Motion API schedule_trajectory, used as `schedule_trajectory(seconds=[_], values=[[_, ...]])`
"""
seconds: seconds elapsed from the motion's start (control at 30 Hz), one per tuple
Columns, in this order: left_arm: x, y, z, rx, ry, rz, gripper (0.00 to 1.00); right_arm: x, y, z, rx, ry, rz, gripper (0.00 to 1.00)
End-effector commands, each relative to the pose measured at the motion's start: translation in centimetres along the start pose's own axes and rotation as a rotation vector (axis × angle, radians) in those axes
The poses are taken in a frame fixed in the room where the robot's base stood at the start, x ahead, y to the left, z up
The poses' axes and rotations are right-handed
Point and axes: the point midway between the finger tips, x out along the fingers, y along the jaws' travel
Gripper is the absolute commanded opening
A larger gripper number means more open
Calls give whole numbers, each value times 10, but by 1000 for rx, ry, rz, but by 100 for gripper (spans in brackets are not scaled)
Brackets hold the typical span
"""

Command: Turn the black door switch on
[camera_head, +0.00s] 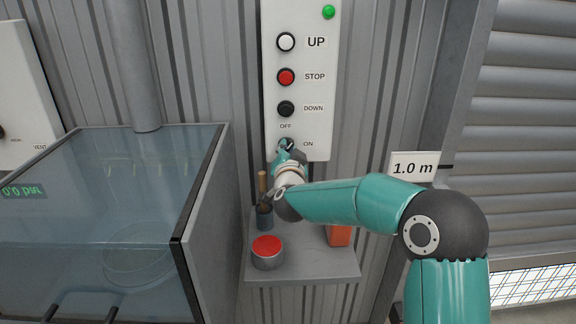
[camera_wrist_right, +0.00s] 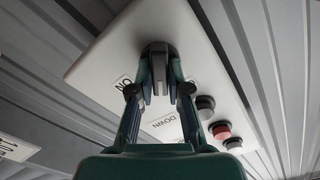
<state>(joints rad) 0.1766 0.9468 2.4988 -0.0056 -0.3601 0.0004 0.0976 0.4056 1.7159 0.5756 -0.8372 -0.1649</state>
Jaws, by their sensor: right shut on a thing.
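The black door switch (camera_head: 286,142) is a knob low on a white control panel (camera_head: 300,90), with OFF printed above it and ON to its right. My right gripper (camera_head: 288,151) reaches it from below and covers much of it. In the right wrist view, my right gripper (camera_wrist_right: 159,88) has its two fingers on either side of the dark knob (camera_wrist_right: 158,52), shut on it. Which way the knob points is hard to tell. My left gripper is not in view.
White UP (camera_head: 286,42), red STOP (camera_head: 286,77) and black DOWN (camera_head: 286,109) buttons sit above the switch, under a green lamp (camera_head: 328,12). Below, a grey shelf (camera_head: 310,268) holds a red-topped tin (camera_head: 267,253). A glass-fronted tank (camera_head: 100,210) stands left, a shutter (camera_head: 530,130) right.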

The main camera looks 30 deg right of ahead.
Motion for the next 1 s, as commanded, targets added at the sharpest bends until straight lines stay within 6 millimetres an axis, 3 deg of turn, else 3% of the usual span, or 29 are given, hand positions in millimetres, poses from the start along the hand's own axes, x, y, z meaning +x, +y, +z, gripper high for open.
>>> schedule_trajectory(seconds=[0.03, 0.5, 1.0], values=[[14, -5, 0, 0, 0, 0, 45, 0, 7, 5, 48, 3, 5, 0], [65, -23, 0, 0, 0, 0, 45, 0, 9, 5, 493, 3, 6, 0], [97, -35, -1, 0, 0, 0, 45, 0, 10, 5, 871, 4, 10, 0]])
